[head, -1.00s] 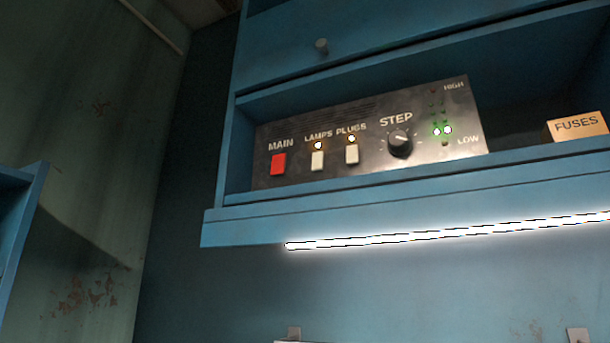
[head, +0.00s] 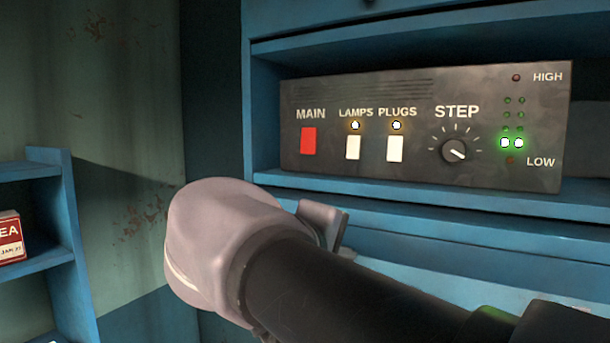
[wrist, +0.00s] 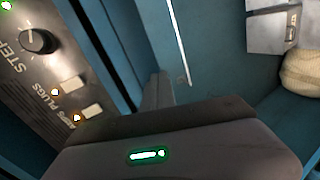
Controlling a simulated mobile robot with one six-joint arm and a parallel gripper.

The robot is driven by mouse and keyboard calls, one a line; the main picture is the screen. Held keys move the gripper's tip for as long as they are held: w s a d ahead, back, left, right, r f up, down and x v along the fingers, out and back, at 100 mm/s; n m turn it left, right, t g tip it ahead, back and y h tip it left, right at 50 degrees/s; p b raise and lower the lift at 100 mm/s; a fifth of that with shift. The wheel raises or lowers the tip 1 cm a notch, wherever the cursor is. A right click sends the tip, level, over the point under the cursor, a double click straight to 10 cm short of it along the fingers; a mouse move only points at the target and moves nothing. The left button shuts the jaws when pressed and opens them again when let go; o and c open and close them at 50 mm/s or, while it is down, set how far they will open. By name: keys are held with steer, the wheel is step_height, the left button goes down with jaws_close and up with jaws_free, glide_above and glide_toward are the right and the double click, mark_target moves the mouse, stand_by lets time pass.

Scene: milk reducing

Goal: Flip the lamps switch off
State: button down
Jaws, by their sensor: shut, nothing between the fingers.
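The lamps switch (head: 353,147) is a white rocker on the dark control panel (head: 300,95), between the red main switch (head: 308,141) and the white plugs switch (head: 395,148). The small light above the lamps switch glows amber. In the wrist view the lamps switch (wrist: 92,108) sits at the left, close to my gripper's body. My gripper (wrist: 156,88) is shut and empty, its fingers mostly hidden behind its body. In the head view my gripper (head: 322,222) is below the panel, apart from the switch, partly hidden by my wrist.
The panel stands in a blue shelf with a front ledge (head: 480,200) below it. A step knob (head: 456,150) is on the panel's right. A lit strip (wrist: 178,40) shows in the wrist view. A left shelf (head: 60,215) holds a tea box (head: 10,238).

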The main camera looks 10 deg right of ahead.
mark_target(353, 154)
steer(key=w+a+r+t+h+p, duration=0.1)
steer(key=a+r+p, duration=0.1)
steer(key=r, duration=0.6)
steer(key=w+a+r+n+t+h+p, duration=0.1)
steer(key=a+r+p, duration=0.1)
steer(key=r, duration=0.5)
steer(key=shift+w+a+r+t+p, duration=0.25)
steer(key=shift+a+r+t+p, duration=0.05)
steer(key=shift+r, duration=0.1)
steer(key=shift+w, duration=0.1)
steer(key=p+x, duration=0.2)
steer(key=x, duration=1.2)
steer(key=shift+d+p, duration=0.1)
steer(key=shift+p, duration=0.3)
